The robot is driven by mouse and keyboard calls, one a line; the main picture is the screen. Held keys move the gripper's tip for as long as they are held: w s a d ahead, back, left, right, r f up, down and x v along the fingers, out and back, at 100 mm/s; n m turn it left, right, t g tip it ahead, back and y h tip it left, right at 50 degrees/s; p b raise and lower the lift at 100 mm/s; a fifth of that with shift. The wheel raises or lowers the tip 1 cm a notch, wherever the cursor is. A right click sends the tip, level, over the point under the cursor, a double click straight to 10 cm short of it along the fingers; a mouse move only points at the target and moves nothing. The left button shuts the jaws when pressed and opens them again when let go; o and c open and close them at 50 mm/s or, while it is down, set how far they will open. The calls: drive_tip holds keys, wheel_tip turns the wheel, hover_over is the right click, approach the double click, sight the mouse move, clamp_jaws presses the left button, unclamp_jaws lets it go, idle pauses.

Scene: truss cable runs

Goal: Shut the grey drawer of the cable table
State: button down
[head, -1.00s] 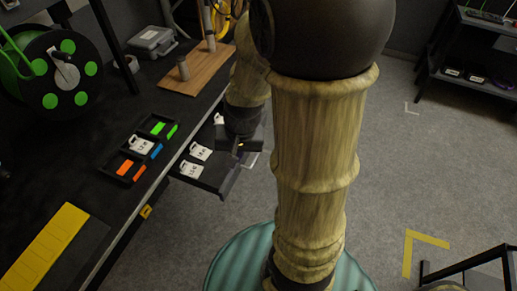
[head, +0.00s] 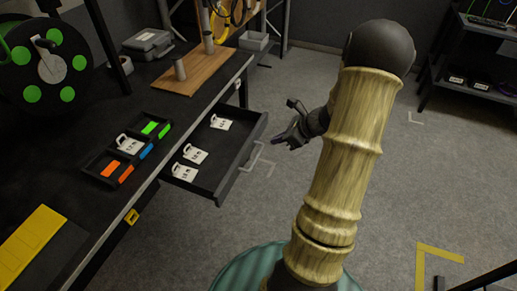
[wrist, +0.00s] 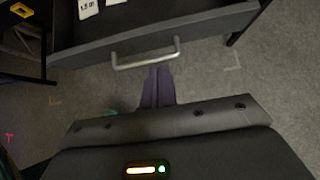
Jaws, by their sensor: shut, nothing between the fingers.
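The drawer (head: 240,172) of the cable table stands pulled out from under the black tabletop, with several white labelled tags (head: 194,154) lying in it. Its front panel with a pale bar handle (wrist: 146,62) shows in the wrist view, and the handle also shows in the head view (head: 253,157). My gripper (head: 278,142) is to the right of the drawer front, out over the floor. In the wrist view its dark purple fingers (wrist: 157,78) are together and empty, pointing at the handle's underside in the picture. I cannot tell whether they touch it.
The cable table (head: 75,180) holds a black tray (head: 112,180) with coloured pieces, a wooden board (head: 192,78), a grey case (head: 148,43) and a green-dotted reel (head: 50,65). A shelf (head: 480,60) stands at the far right.

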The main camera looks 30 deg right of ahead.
sight(251, 150)
drive_tip(key=b+x, duration=0.1)
drive_tip(key=x, duration=0.9)
drive_tip(key=shift+b, duration=0.4)
drive_tip(key=shift+w, duration=0.1)
